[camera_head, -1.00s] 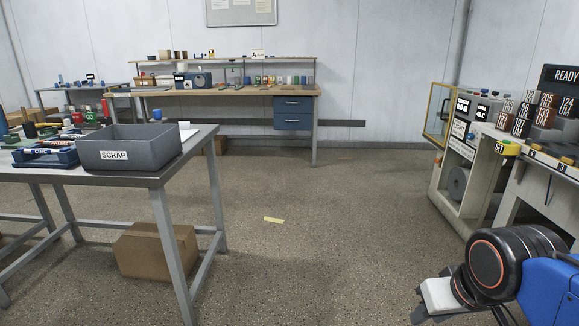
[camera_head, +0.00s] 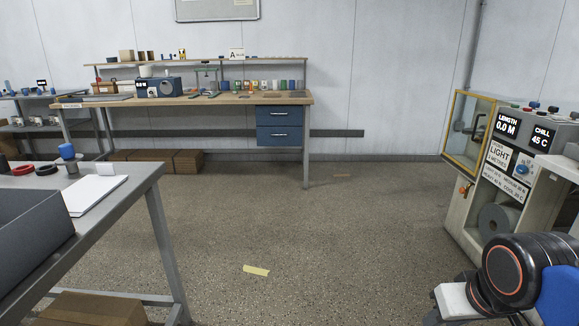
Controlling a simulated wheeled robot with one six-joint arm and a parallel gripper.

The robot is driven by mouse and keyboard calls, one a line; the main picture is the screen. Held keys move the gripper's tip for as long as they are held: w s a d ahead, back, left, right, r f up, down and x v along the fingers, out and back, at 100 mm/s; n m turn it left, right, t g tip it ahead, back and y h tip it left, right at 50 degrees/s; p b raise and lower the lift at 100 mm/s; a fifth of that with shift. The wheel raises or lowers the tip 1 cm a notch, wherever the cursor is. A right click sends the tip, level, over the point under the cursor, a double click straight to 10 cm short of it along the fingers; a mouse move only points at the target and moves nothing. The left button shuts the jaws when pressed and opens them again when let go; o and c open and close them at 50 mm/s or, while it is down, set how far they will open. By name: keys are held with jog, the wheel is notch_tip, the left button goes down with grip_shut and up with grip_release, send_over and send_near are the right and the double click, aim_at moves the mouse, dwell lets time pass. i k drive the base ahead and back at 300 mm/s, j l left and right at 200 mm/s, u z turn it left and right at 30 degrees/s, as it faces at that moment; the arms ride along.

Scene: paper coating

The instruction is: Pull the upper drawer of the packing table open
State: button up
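The packing table (camera_head: 205,99) stands against the far wall, with a wooden top and a shelf above it. Two blue drawers hang under its right end. The upper drawer (camera_head: 279,116) looks shut, with a light handle across its front. The lower drawer (camera_head: 279,136) also looks shut. Part of my arm shows at the lower right, far from the drawers. The fingers of my gripper are not visible; only a white part of my arm and a dark joint show there.
A grey table (camera_head: 120,186) with a grey bin (camera_head: 30,232) stands near on the left. A machine with a yellow-framed door (camera_head: 468,130) stands on the right. Open floor (camera_head: 330,230) lies between, with a yellow strip (camera_head: 256,270) on it. Cardboard boxes (camera_head: 160,160) sit under the packing table.

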aim_at(265, 115)
jog(key=i, duration=3.4)
jog(key=i+u, duration=0.2)
jog(key=i, duration=0.2)
jog(key=i+l+u, duration=0.2)
jog(key=i, duration=0.2)
jog(key=i+l+u, duration=0.2)
jog(key=i, duration=0.2)
